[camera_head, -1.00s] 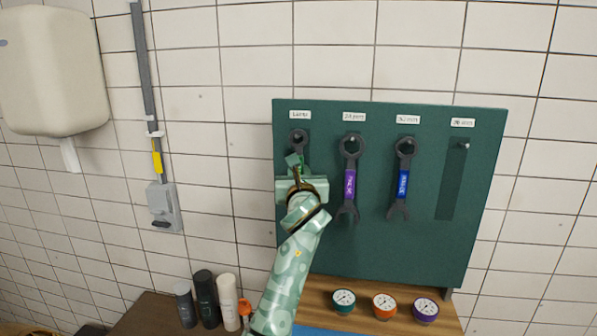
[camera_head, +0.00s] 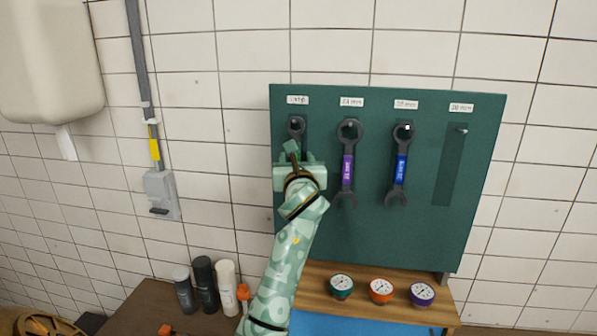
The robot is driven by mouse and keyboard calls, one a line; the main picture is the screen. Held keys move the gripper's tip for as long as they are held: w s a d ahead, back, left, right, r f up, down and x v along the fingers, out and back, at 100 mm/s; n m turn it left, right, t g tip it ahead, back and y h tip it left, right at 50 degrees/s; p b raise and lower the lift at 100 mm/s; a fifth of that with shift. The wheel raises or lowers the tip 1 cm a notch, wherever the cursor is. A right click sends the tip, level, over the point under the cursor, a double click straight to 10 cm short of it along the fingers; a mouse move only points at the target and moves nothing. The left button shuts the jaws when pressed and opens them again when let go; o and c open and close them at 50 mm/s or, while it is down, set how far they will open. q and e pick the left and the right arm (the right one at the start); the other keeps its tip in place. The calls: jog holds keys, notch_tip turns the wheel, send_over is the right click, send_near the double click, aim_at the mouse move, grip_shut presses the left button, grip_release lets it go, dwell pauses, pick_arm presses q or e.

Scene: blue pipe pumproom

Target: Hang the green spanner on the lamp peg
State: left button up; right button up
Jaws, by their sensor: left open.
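A dark spanner (camera_head: 296,125) is at the leftmost peg of the green board, its ring end around or in front of the peg; I cannot tell which. Its handle and lower end are hidden behind my left gripper, so its grip colour does not show. The label (camera_head: 298,100) above it is blurred and seems to read "LAMP". My left gripper (camera_head: 293,156) is open, in front of that spanner just below the ring. Whether the jaws touch the handle is hidden. My right gripper is out of view.
A purple-gripped spanner (camera_head: 348,168) and a blue-gripped spanner (camera_head: 401,168) hang on the middle pegs. The rightmost peg (camera_head: 462,131) is bare. Gauges (camera_head: 381,290) stand on the wooden shelf below. Bottles (camera_head: 205,283) stand at the lower left.

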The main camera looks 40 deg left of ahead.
pick_arm(q)
jog(key=b+v, duration=0.3)
jog(key=v, duration=1.3)
jog(key=shift+f, duration=0.15)
